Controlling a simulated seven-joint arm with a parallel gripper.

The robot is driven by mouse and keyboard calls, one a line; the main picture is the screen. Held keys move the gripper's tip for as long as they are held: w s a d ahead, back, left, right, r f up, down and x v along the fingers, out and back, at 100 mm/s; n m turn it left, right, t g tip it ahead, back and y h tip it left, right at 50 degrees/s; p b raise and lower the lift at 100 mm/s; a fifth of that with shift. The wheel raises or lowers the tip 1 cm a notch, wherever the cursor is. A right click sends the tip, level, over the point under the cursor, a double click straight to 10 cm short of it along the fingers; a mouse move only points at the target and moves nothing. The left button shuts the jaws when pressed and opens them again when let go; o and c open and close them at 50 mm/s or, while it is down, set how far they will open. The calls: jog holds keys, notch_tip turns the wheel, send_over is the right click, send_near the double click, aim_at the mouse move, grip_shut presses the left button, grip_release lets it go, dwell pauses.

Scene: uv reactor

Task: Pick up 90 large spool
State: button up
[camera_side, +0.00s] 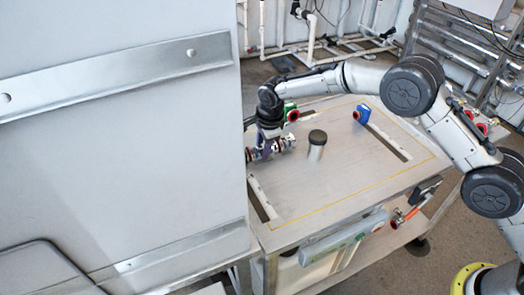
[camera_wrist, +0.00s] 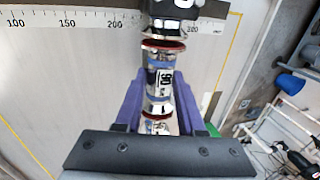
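The 90 large spool (camera_wrist: 160,78) is a shiny metal pipe piece with a flared, red-ringed end and a white label reading 90. In the wrist view it lies between the two purple fingers of my gripper (camera_wrist: 160,92), which sit close along both its sides. Whether they press on it is not clear. In the side view, my gripper (camera_side: 267,146) is low at the left edge of the steel table, with the metal spool (camera_side: 287,143) showing beside it. The fingers hide part of the spool, and its contact with the table cannot be told.
A dark-topped metal cylinder (camera_side: 317,145) stands on the steel table (camera_side: 350,180) just right of my gripper. A green red-ringed part (camera_side: 291,112) and a blue part (camera_side: 362,114) are farther back. A large white cabinet (camera_side: 120,150) borders the left. The table's front right is clear.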

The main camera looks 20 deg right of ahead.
grip_shut()
jog(key=shift+r, duration=0.2)
